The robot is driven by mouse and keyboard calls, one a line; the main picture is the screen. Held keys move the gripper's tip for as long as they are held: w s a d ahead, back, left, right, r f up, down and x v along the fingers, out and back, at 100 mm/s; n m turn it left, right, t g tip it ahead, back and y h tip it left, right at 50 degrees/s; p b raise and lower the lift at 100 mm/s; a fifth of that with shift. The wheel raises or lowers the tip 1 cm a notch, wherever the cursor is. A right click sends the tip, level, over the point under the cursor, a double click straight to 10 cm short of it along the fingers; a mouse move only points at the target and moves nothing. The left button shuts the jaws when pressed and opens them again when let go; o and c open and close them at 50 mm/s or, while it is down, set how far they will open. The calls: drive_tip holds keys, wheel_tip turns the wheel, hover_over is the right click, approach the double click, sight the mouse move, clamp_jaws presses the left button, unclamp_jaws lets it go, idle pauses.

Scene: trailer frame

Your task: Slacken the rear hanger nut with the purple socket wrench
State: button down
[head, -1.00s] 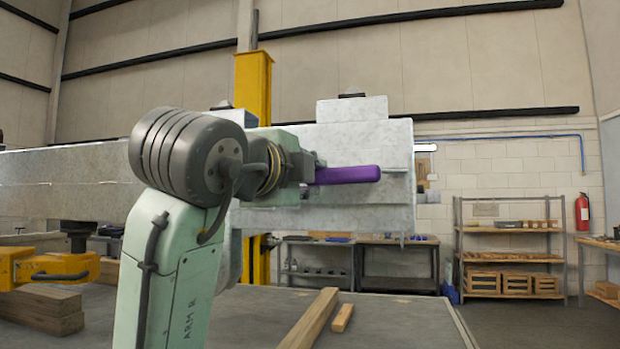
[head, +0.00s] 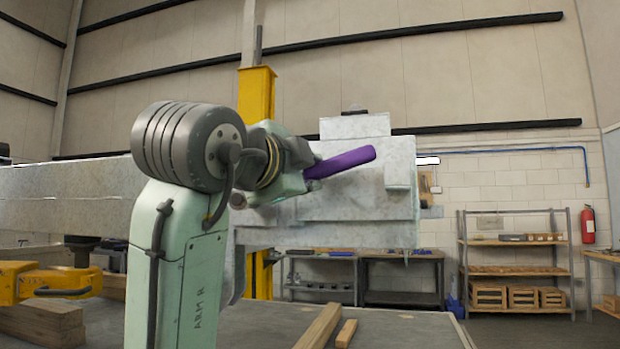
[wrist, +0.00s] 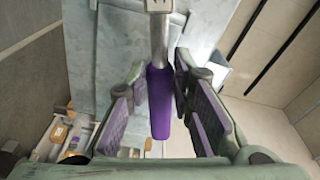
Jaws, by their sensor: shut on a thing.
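The purple socket wrench (head: 341,163) shows in the head view as a thick purple handle that sticks out to the right of my gripper (head: 303,168), its right end tilted upward. In the wrist view the purple handle (wrist: 160,105) lies between the purple-padded fingers of my gripper (wrist: 158,88), which is shut on it. The wrench's grey metal shaft runs up the picture to a squarish head (wrist: 158,6) at the top edge, in front of grey metal. The rear hanger nut cannot be made out in either view.
The grey steel trailer frame (head: 355,205) fills the area behind my arm. A yellow post (head: 257,95) stands behind it. Timber lengths (head: 320,327) lie on the grey surface below. A yellow stand (head: 45,284) is at left. Shelves (head: 515,240) stand far right.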

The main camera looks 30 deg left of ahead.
drive_tip(key=shift+s+a, duration=0.1)
drive_tip(key=shift+a, duration=0.2)
drive_tip(key=shift+a+r+n, duration=0.35)
drive_tip(key=shift+r+n, duration=0.5)
drive_tip(key=shift+n, duration=0.15)
drive_tip(key=shift+s+a+r+n, duration=0.15)
drive_tip(key=shift+a+r+n, duration=0.1)
drive_tip(key=shift+r+n, duration=0.35)
drive_tip(key=c, duration=2)
unclamp_jaws()
drive_tip(key=shift+a+f, duration=0.1)
clamp_jaws()
drive_tip(key=shift+s+d+y, duration=0.1)
drive_tip(key=shift+d+y, duration=0.2)
drive_tip(key=shift+y, duration=0.2)
drive_tip(key=shift+s+d, duration=0.1)
drive_tip(key=shift+s, duration=0.05)
